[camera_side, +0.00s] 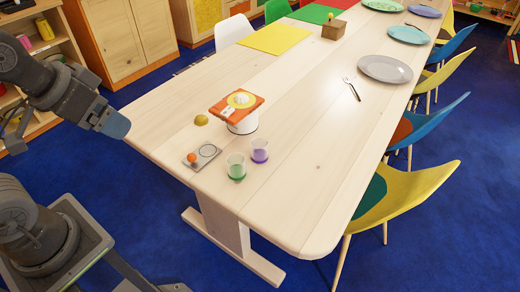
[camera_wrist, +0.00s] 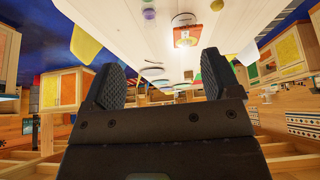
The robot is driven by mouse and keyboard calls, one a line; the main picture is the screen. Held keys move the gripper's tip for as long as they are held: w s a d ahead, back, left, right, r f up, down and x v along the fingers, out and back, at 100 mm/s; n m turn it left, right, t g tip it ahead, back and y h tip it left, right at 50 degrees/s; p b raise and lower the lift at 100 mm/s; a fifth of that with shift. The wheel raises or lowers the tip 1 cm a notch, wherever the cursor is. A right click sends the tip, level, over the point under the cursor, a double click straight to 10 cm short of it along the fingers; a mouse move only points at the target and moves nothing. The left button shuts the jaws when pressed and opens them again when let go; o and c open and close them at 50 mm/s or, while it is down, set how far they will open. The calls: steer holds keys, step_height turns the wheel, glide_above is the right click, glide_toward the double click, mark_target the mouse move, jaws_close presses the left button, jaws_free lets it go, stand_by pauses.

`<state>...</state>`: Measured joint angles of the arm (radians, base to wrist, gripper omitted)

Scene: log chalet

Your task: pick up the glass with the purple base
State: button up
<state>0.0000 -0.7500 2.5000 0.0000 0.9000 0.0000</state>
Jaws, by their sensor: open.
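The glass with the purple base (camera_side: 259,150) stands upright near the close end of the long pale table (camera_side: 330,165). A similar glass with a green base (camera_side: 236,168) stands just left of it and nearer the camera.
An orange-topped white object (camera_side: 238,107) stands behind the glasses. A small yellow dome (camera_side: 201,120) and a grey tray with an orange ball (camera_side: 203,156) lie left of them. A fork (camera_side: 352,89) and grey plate (camera_side: 386,69) are farther back. The table right of the glasses is clear.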

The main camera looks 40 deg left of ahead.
steer(key=shift+o, duration=0.4)
steer(key=n+g+y, duration=0.1)
steer(key=n+g, duration=0.4)
steer(key=n, duration=1)
glide_above(260, 143)
steer(key=s, duration=0.2)
step_height(260, 143, down, 17)
steer(key=shift+n, duration=0.4)
steer(key=f, duration=0.6)
steer(key=w+f, duration=0.1)
steer(key=f, duration=0.3)
steer(key=shift+f, duration=0.1)
steer(key=shift+w+a+f, duration=0.1)
steer(key=shift+w+f, duration=0.05)
steer(key=shift+f, duration=0.85)
steer(key=shift+w+d+f, duration=0.1)
steer(key=shift+w+f, duration=0.1)
steer(key=shift+f, duration=0.8)
steer(key=shift+w+a+f, duration=0.1)
steer(key=shift+w+f, duration=0.05)
steer(key=shift+f, duration=0.85)
